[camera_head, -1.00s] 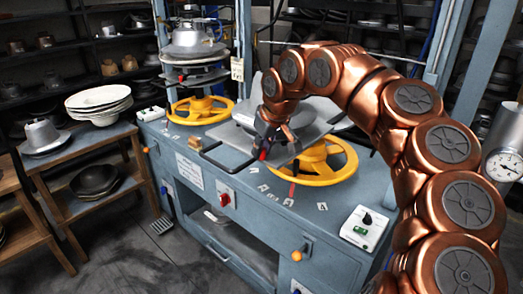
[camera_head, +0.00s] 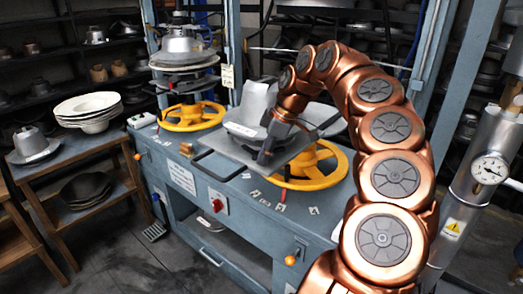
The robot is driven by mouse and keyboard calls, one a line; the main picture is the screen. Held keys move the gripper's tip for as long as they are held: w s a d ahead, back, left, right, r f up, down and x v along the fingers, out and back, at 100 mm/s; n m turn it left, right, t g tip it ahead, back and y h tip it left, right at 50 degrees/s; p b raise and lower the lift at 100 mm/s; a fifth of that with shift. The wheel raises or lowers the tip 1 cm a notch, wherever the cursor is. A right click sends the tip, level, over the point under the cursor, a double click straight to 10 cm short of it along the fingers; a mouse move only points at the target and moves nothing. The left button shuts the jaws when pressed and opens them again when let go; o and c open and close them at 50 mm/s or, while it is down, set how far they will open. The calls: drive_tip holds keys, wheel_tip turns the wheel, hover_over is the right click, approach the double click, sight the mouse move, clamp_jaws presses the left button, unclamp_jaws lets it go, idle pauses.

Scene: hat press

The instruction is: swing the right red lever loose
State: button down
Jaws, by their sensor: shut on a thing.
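My gripper (camera_head: 265,152) reaches down from the copper arm to the front right corner of the grey press plate (camera_head: 225,146). Its dark fingers are shut. The red lever that showed at its fingers is now hidden by them, so I cannot make out its angle. A thin red piece (camera_head: 284,196) stands in front of the right yellow handwheel (camera_head: 313,170), below and right of my gripper; I cannot tell whether it is a lever. A grey hat mould (camera_head: 257,101) rests on the plate behind my gripper.
The blue bench (camera_head: 181,155) carries a second yellow handwheel (camera_head: 192,118) at left. A black loop handle (camera_head: 213,168) juts from the plate's front left. A side table with white plates (camera_head: 88,108) stands at far left. A gauge cylinder (camera_head: 478,175) is at right.

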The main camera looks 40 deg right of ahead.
drive_tip(key=shift+d+n+g+y+p, duration=0.35)
drive_tip(key=shift+n+p, duration=0.25)
drive_tip(key=shift+n, duration=0.5)
drive_tip(key=c, duration=1)
unclamp_jaws()
drive_tip(key=shift+c, duration=0.2)
drive_tip(key=shift+a+b, duration=0.1)
drive_tip(key=shift+b, duration=0.2)
